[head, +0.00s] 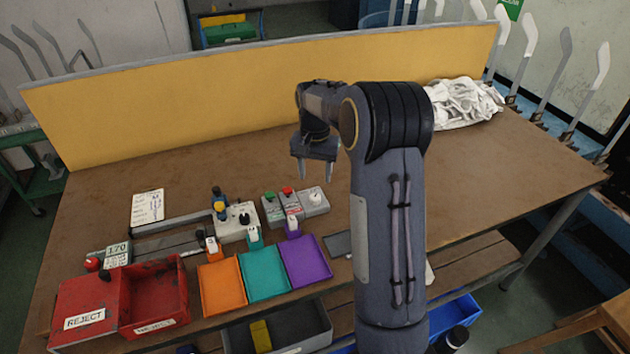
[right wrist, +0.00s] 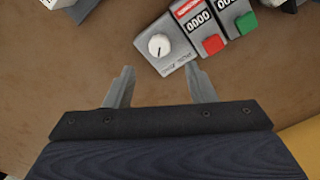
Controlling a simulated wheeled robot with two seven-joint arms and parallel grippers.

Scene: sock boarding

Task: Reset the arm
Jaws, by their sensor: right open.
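My right arm rises in the middle of the head view and bends to the left at its top. My right gripper (head: 314,168) hangs fingers down above the brown table (head: 245,170), behind the control boxes. In the right wrist view its two fingers (right wrist: 155,88) are spread apart with nothing between them. A grey box with a white dial (right wrist: 160,45) lies just past the fingertips there. My left gripper is not in view.
Several bins stand along the front edge: red ones (head: 155,297), orange (head: 222,287), teal (head: 263,273) and purple (head: 306,262). Counter boxes with buttons (head: 283,207) sit behind them. White socks (head: 465,102) are heaped at the back right. A yellow panel (head: 200,100) closes the back.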

